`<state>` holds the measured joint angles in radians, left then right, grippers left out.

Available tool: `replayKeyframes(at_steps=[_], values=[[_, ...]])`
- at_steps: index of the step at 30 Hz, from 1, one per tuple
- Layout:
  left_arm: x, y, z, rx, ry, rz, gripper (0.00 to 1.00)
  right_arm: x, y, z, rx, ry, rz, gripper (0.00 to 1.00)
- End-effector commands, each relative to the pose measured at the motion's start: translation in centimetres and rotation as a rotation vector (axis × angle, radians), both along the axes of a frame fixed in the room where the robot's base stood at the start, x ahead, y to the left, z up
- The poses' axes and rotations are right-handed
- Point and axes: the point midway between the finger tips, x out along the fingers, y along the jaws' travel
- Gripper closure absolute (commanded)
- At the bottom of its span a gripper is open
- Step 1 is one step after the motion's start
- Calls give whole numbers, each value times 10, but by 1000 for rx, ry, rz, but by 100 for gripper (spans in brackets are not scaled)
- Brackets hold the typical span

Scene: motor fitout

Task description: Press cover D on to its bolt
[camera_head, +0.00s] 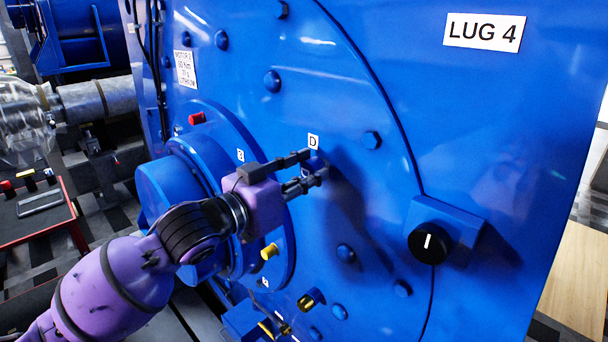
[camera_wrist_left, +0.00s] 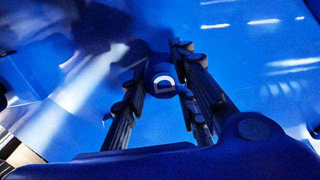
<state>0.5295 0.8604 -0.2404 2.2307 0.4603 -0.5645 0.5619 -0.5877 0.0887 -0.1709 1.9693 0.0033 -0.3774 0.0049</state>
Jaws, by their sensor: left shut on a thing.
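My left gripper (camera_head: 314,168) reaches in from the left to the blue motor face (camera_head: 350,90), just below the white D label (camera_head: 313,142). Its fingers are shut on cover D, a small dark blue cap that is mostly hidden by them in the head view. In the left wrist view, cover D (camera_wrist_left: 163,82) shows end-on with a white D, between the fingers of my left gripper (camera_wrist_left: 160,72). The cover is at or very near the motor face; I cannot tell how far it sits on its bolt, which is hidden. My right gripper is not in view.
A red cover (camera_head: 196,118) and a yellow cover (camera_head: 269,251) stand on the round flange. A brass-coloured part (camera_head: 312,298) is lower down. A black knob (camera_head: 429,243) on a blue block juts out at the right, under the LUG 4 sign (camera_head: 484,32). Several blue bolt heads dot the face.

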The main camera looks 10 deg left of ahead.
Motion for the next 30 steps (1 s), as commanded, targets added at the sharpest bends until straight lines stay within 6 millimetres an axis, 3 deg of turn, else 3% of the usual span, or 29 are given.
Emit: replayKeyframes(at_steps=[17,18,22,30], values=[[12,-8,1,-1,-1,0,87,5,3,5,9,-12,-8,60],[12,-8,1,-1,-1,0,71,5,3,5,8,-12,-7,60],[12,-8,0,-1,-1,0,54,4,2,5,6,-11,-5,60],[12,-8,0,0,0,0,52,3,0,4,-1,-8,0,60]])
